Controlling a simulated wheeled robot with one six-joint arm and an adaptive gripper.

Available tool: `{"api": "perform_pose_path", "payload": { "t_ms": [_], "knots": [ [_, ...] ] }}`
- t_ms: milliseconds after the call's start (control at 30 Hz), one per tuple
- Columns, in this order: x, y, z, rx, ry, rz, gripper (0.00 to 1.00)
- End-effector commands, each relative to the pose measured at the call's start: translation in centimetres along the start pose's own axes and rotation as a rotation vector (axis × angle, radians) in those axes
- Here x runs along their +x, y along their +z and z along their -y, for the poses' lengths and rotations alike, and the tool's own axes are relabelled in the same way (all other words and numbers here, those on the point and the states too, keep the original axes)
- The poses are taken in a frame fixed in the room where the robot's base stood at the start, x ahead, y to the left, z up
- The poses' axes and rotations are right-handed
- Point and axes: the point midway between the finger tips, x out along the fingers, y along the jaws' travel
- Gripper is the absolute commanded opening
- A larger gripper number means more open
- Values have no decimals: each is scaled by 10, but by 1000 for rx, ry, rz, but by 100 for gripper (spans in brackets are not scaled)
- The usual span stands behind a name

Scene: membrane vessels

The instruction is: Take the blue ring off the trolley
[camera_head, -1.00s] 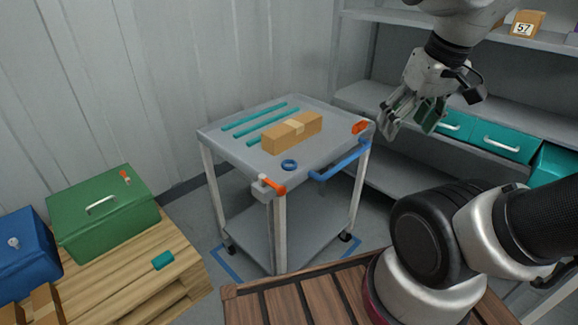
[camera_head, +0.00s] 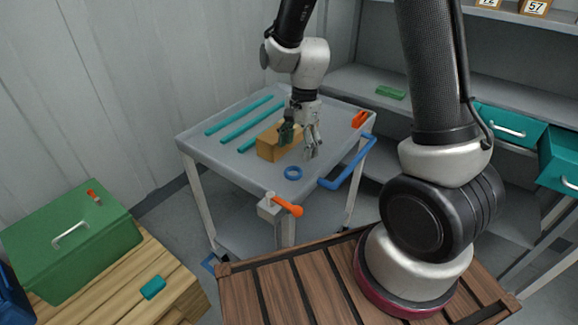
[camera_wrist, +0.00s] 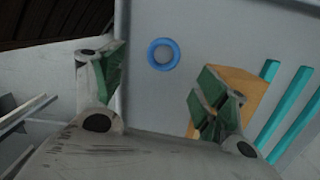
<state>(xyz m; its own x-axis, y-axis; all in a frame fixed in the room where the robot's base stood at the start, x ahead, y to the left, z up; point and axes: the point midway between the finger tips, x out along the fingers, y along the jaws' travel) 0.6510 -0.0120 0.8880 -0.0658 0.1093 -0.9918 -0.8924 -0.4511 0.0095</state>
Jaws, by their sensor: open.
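The blue ring (camera_head: 293,173) lies flat on the grey top of the trolley (camera_head: 217,158), near its front edge. In the wrist view the ring (camera_wrist: 163,45) shows beyond and between the two fingertips, on bare grey surface. My gripper (camera_head: 300,143) is open and empty above the trolley top, behind the ring in the head view and close to the cardboard box (camera_head: 270,148). In the wrist view my gripper (camera_wrist: 160,85) has its green-padded fingers wide apart. The fingers hide part of the box. Nothing touches the ring.
Several teal strips (camera_head: 240,128) lie on the trolley left of the box. An orange lever (camera_head: 287,204) and a blue handle (camera_head: 350,170) stick out from the trolley's edge. Shelves with teal drawers (camera_head: 508,128) stand at right. A green case (camera_head: 70,235) is at lower left.

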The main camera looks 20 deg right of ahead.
Motion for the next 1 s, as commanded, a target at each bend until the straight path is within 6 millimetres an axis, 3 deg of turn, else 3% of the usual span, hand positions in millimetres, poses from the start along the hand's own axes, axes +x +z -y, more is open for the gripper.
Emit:
{"api": "perform_pose_path", "payload": {
  "t_ms": [267, 733, 1000],
  "knots": [
    [4, -2, 8, 226, -37, -5, 73],
    [68, -1, 5, 231, -34, -5, 73],
    [78, -1, 6, 230, -38, -6, 73]
  ]
}}
